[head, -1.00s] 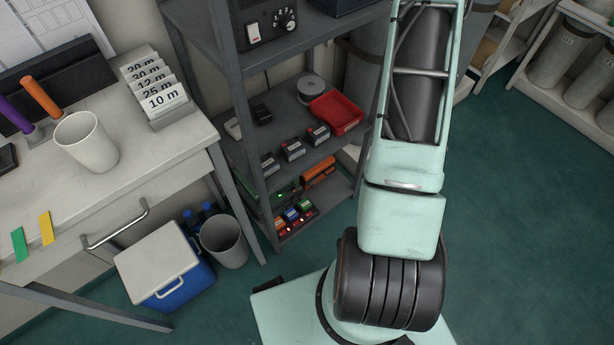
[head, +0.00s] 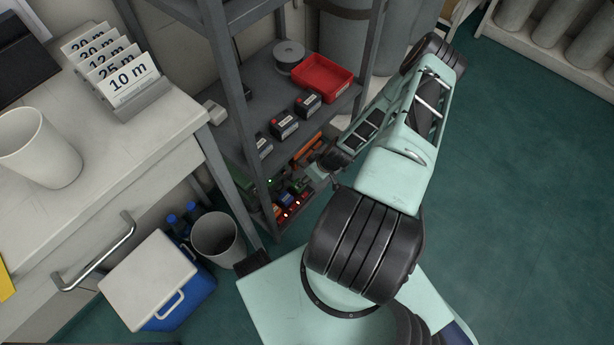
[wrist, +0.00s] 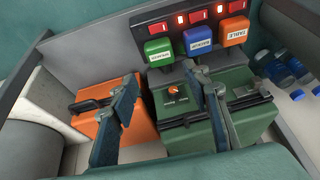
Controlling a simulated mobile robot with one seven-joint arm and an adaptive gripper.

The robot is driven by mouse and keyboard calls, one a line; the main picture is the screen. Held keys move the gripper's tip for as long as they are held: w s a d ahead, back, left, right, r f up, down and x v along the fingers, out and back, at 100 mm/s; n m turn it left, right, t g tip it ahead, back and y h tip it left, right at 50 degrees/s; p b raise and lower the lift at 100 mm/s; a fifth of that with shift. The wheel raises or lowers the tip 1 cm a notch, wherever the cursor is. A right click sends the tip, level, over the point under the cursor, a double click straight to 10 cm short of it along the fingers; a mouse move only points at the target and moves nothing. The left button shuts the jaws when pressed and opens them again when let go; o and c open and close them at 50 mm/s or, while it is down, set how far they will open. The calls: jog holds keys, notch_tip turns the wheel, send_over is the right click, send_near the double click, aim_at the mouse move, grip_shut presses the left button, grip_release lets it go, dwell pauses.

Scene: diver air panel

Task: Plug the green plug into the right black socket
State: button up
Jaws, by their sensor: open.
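In the wrist view the green plug (wrist: 158,52), with a white label, sits at the left end of a dark strip (wrist: 172,19) with lit red switches. A blue plug (wrist: 197,40) and an orange plug (wrist: 235,30) labelled TABLE sit to its right. In the head view my gripper (head: 319,170) is at the lower shelf by the strip (head: 291,212). I cannot make out the black sockets.
An orange case (wrist: 140,127) and a green case (wrist: 212,108) with handles are below the plugs in the wrist view. Blue-capped bottles (wrist: 280,70) are at the right. In the head view a shelf (head: 262,97) with a red tray (head: 322,78) is above the lower shelf.

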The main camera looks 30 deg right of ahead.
jog(key=b+x, duration=0.3)
jog(key=x, duration=0.6)
jog(key=shift+a+f, duration=0.1)
jog(key=shift+f, duration=0.15)
grip_shut()
jog(key=shift+r+p, duration=0.95)
jog(key=shift+r, duration=0.85)
